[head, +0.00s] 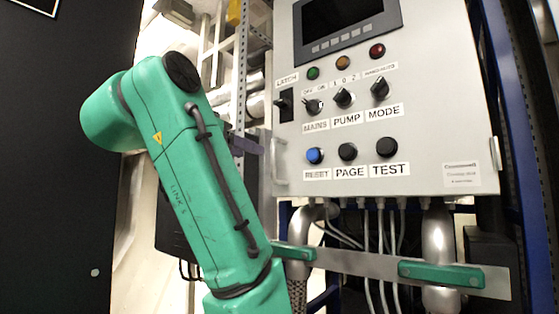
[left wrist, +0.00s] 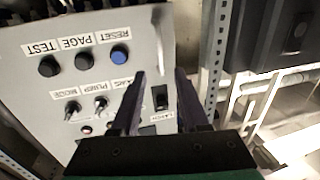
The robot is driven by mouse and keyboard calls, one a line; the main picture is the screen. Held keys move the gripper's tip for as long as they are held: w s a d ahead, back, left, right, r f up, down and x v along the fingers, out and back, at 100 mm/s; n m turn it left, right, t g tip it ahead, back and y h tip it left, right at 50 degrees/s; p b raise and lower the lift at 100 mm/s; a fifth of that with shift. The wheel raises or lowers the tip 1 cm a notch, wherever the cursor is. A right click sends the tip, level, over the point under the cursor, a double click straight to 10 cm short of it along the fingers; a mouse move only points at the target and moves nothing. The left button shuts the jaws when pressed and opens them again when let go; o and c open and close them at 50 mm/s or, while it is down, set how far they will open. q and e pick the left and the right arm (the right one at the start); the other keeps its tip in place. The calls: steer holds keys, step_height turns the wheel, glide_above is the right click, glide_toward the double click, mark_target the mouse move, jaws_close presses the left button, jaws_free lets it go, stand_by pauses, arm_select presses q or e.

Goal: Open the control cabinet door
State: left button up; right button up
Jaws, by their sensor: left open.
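The control cabinet (head: 430,120) is a light grey box with a screen, lamps, knobs and buttons on its front. Its door looks shut. A black latch (head: 286,105) labelled LATCH sits at the left edge of the front. In the left wrist view the panel is upside down, and the latch (left wrist: 160,97) shows between the two dark fingers. My left gripper (left wrist: 160,73) is open and empty. In the head view my green forearm hides most of it; dark finger parts (head: 246,146) show just left of the cabinet, below the latch. Contact cannot be told. My right gripper is not in view.
A metal plate (head: 350,262) with green blocks crosses pipes and cables below the cabinet. A perforated metal post (head: 238,75) stands left of it. A blue frame (head: 518,150) stands at the right. A black panel (head: 60,150) fills the far left.

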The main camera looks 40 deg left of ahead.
mark_target(272, 158)
arm_select(q)
steer(key=p+x, duration=0.3)
steer(key=x, duration=0.6)
steer(key=shift+r, duration=0.1)
steer(key=x, duration=0.2)
steer(key=shift+w+p, duration=0.4)
steer(key=shift+s, duration=0.1)
steer(key=shift+c, duration=1)
steer(key=shift+a, duration=0.1)
jaws_close()
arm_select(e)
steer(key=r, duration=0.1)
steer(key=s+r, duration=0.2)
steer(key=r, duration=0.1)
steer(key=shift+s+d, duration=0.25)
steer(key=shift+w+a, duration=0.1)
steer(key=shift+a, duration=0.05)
